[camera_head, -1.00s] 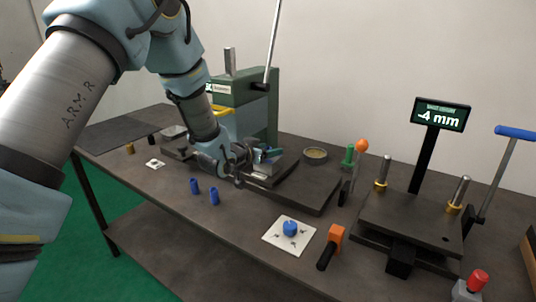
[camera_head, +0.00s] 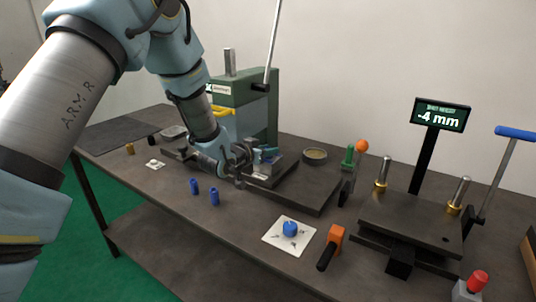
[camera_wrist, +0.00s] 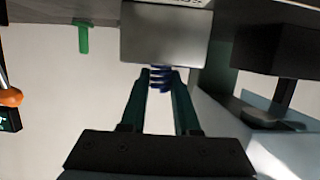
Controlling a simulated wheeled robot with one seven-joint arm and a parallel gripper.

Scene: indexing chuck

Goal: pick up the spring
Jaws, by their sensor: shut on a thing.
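The spring (camera_wrist: 160,78) is a dark blue coil in the wrist view. It sits between the fingertips of my gripper (camera_wrist: 161,80), which is shut on it. A grey metal block (camera_wrist: 166,33) is just beyond the fingertips, and the top of the spring is close to its lower edge; I cannot tell if they touch. In the head view my gripper (camera_head: 243,172) is low beside the green press (camera_head: 243,95), at the metal fixture on its base. The spring cannot be made out clearly there.
A second fixture with posts (camera_head: 411,222) and a display (camera_head: 441,115) stands right.

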